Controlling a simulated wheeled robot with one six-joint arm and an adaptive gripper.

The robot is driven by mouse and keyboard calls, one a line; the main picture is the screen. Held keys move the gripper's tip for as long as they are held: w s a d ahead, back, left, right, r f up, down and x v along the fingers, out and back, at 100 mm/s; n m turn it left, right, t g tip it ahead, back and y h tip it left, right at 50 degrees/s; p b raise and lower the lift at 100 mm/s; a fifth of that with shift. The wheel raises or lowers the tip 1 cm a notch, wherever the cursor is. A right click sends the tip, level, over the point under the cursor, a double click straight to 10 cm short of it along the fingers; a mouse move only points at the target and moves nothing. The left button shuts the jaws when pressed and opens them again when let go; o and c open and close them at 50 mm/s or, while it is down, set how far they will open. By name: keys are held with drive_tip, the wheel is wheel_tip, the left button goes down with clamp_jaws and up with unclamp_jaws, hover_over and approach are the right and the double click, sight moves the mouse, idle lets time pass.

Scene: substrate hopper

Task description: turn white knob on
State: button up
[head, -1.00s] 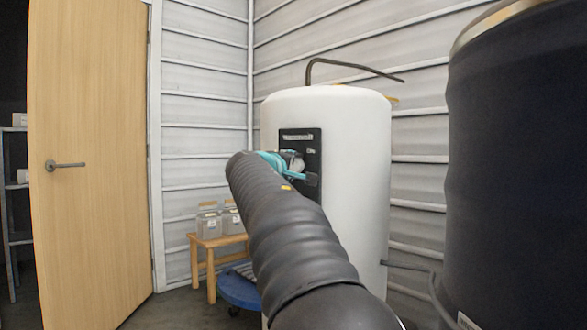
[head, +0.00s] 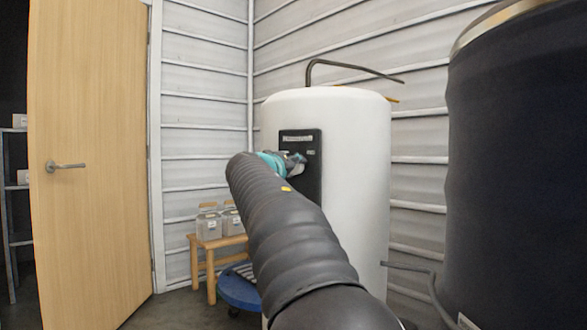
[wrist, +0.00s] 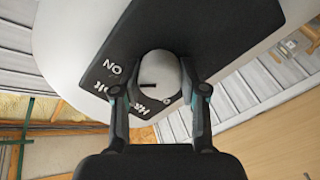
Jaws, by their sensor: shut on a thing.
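The white knob (wrist: 158,82) shows in the wrist view, round with a dark slot mark at its left. It sits on a black panel (wrist: 210,35) with white lettering that includes "ON" to the knob's upper left. In the head view the black panel (head: 312,183) is on the front of a white tank (head: 355,150). My gripper (wrist: 158,95) is shut on the knob, one finger on each side. In the head view my gripper (head: 290,163) is at the panel and mostly hides the knob.
A large dark cylinder (head: 520,170) stands close at the right. A wooden stool (head: 207,242) with containers (head: 209,226) and a blue wheeled base (head: 238,290) are at the tank's left. A wooden door (head: 90,200) is at the far left.

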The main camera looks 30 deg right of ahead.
drive_tip(key=shift+f, duration=0.1)
idle(0.3)
drive_tip(key=o, duration=1.1)
drive_tip(key=shift+o, duration=0.2)
drive_tip(key=v, duration=1.2)
